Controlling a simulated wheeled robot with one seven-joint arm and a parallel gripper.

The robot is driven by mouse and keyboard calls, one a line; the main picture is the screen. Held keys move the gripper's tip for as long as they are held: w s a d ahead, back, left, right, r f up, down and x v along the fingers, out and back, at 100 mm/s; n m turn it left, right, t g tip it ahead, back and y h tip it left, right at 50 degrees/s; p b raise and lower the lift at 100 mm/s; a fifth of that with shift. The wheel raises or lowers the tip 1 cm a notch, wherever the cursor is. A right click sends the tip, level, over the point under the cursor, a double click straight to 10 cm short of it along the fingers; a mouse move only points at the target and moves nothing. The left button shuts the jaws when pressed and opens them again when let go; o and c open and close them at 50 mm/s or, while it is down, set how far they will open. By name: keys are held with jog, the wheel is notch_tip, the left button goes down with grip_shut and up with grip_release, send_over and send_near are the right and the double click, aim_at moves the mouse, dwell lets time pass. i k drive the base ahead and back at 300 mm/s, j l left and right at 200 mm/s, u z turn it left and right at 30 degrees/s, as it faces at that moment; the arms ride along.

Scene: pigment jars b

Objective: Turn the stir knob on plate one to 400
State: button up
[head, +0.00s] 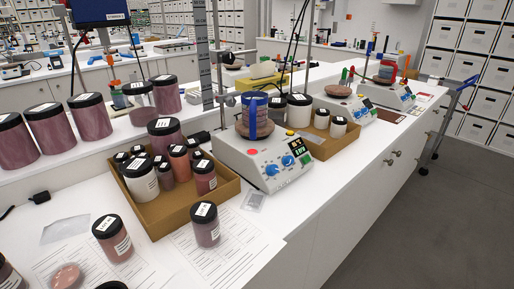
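The nearest hot plate stirrer (235,157) is a white box with a sloped front on the bench, right of the cardboard tray. Its front has blue knobs, one at the left (272,170) and one to its right (288,161), and a small dark display with green marks. The knob labels and display digits are too small to read, so I cannot tell which knob is for stirring. A jar with a blue band (249,128) stands on its round top. Two similar stirrers (353,111) (397,97) stand farther along the bench. My gripper is not in view.
A cardboard tray (178,213) of dark-lidded pigment jars sits left of the nearest stirrer. More jars and printed sheets (240,250) lie in front. A second tray (330,146) stands behind it. A metal stand rises behind. The floor (400,230) at right is clear.

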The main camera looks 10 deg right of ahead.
aim_at(287, 161)
jog(key=i+l+u, duration=0.15)
jog(key=l, duration=0.2)
jog(key=i+l+u, duration=0.15)
jog(key=l, duration=0.2)
jog(key=i+l+u, duration=0.15)
jog(key=l, duration=0.2)
jog(key=i+l+u, duration=0.15)
jog(key=l, duration=0.25)
jog(key=k+j, duration=0.05)
